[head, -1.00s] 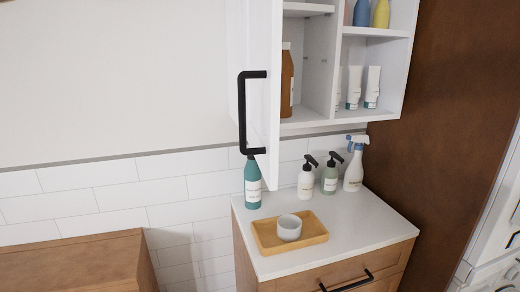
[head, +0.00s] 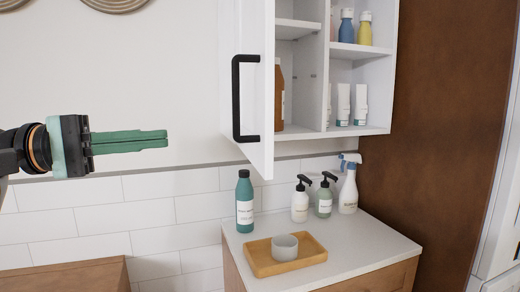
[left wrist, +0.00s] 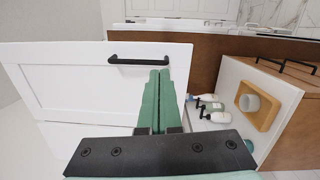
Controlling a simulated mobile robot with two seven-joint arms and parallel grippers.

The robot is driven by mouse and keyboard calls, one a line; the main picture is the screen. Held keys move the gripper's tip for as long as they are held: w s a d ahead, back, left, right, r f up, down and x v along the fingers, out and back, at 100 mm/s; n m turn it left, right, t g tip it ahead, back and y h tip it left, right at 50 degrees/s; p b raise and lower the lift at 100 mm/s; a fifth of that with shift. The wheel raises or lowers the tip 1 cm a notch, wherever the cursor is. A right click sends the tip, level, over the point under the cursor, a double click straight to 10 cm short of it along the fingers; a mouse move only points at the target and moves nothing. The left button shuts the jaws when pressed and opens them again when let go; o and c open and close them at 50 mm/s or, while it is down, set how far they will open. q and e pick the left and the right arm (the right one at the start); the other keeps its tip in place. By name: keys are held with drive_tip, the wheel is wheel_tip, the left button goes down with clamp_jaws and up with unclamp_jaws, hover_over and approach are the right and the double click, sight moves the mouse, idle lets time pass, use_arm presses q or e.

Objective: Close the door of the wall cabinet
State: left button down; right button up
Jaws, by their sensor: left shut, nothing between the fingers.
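The white wall cabinet (head: 360,125) hangs on the wall with its door (head: 262,75) standing open, swung out toward me at its left side. A black bar handle (head: 236,98) runs upright on the door's outer face. My left gripper (head: 167,139) is shut and empty, left of the door and apart from the handle in the head view. In the left wrist view, the shut fingers (left wrist: 160,72) point toward the door (left wrist: 75,85), near one end of the black handle (left wrist: 150,61). My right gripper is not in view.
Below the cabinet, a white counter (head: 350,255) holds a teal bottle (head: 245,205), pump bottles (head: 300,203), a spray bottle (head: 348,190) and a wooden tray (head: 258,265) with a grey cup (head: 285,247). Bottles and tubes stand inside the cabinet. A brown panel (head: 430,110) rises at right.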

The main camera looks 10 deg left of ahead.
use_arm(q)
drive_tip(key=m+p, duration=0.1)
drive_tip(key=p, duration=0.1)
approach(263, 132)
drive_tip(key=shift+y, duration=0.3)
drive_tip(key=x, duration=0.4)
drive_tip(key=p+x, duration=0.1)
drive_tip(key=shift+w+d+r, duration=0.1)
drive_tip(key=shift+d+r, duration=0.2)
drive_tip(key=shift+d, duration=0.1)
drive_tip(key=shift+w+d, duration=0.25)
drive_tip(key=shift+d, duration=0.15)
drive_tip(key=shift+f, duration=0.1)
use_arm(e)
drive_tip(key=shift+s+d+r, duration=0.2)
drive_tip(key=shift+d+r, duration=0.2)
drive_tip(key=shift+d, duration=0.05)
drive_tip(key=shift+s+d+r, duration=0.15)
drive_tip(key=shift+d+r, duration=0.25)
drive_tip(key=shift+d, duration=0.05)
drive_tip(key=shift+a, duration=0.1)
use_arm(q)
drive_tip(key=shift+w+d, duration=0.1)
